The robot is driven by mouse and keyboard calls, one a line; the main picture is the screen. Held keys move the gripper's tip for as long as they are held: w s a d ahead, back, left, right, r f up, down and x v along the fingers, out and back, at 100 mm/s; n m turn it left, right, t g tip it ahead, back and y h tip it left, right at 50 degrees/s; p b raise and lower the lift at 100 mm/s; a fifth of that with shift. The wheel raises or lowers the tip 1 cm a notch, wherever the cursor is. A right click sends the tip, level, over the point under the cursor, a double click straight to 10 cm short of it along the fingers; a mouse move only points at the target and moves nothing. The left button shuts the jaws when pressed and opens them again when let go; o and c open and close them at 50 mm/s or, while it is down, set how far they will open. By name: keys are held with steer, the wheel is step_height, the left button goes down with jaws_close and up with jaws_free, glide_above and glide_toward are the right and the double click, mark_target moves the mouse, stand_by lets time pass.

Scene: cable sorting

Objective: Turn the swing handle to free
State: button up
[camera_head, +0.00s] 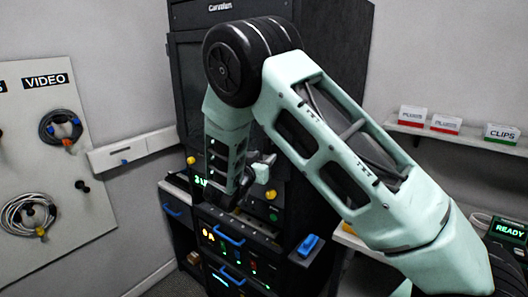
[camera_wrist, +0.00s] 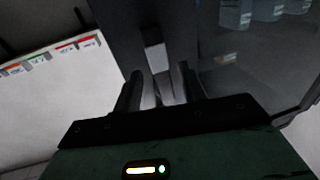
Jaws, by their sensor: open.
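In the wrist view the two dark fingers of my gripper (camera_wrist: 160,80) are open. A grey upright piece with a pale block near its top, which looks like the swing handle (camera_wrist: 153,40), stands straight ahead of them. Its lower part shows between the fingertips; I cannot tell whether they touch it. It sits on a dark upright strip of the cabinet door. In the head view my arm reaches across the dark cabinet (camera_head: 335,60) and hides most of its front, and I cannot make out the handle there.
A drawer unit with blue handles (camera_head: 228,236) and lit displays stands low at the cabinet front. A board marked VIDEO (camera_head: 45,130) with coiled cables hangs at the left. A shelf (camera_head: 455,140) with labelled boxes is at the right. A READY display (camera_head: 510,230) stands at the lower right.

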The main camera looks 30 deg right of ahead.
steer(key=shift+w+d, duration=0.25)
steer(key=shift+d, duration=0.3)
jaws_close()
